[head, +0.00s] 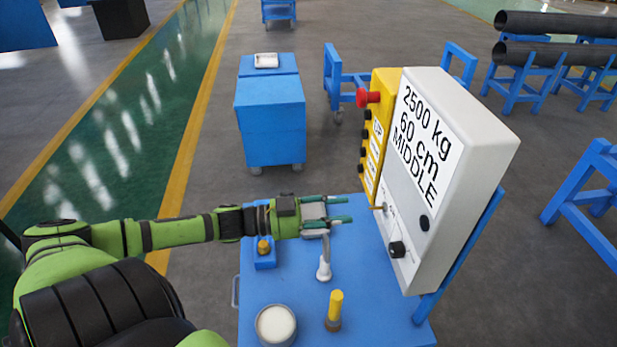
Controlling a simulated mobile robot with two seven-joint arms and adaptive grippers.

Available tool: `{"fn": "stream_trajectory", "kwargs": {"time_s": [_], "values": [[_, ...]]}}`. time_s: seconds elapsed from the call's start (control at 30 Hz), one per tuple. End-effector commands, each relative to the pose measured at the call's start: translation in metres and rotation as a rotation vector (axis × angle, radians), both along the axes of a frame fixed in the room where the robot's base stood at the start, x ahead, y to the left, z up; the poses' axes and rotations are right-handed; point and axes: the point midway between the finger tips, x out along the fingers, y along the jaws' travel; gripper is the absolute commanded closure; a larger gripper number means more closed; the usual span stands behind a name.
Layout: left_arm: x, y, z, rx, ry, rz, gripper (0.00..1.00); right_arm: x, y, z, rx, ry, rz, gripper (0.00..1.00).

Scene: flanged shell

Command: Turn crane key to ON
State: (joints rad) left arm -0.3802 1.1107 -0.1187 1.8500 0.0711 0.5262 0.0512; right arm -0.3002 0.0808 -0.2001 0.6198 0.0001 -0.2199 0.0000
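A white control box (465,150) with a display reading "2500 kg 60 cm MIDDLE" stands at the right of the blue cart top. A small brass-coloured key (379,208) sticks out of its lower left face. The print beside it is too small to read, so I cannot tell its setting. My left gripper (343,209) reaches in from the left, its teal fingers apart with nothing visible between the tips. The tips point at the box and stop a little left of the key, not touching it. My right gripper is not in view.
A black knob (397,249) sits below the key. A yellow panel (377,135) with a red button (367,97) is behind. The blue cart top (375,290) carries a white-topped round container (276,325), a yellow-handled item (335,306) and a white-based stand (324,269).

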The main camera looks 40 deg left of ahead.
Motion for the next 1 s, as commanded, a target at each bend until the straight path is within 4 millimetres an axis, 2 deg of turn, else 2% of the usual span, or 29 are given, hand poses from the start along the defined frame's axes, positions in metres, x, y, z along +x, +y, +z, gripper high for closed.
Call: {"fn": "stream_trajectory", "kwargs": {"time_s": [0.2,0.4,0.6,1.0], "values": [[-0.023,0.020,-0.002,0.001,0.006,0.001,0.64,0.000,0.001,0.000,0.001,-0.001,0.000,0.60],[-0.038,0.034,-0.001,-0.001,0.002,0.001,0.64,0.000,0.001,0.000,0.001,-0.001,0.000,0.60],[-0.045,0.040,0.000,-0.001,0.001,0.000,0.64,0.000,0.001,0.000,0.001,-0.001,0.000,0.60],[-0.046,0.041,0.001,-0.001,-0.001,0.000,0.64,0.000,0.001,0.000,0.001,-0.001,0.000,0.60]]}}
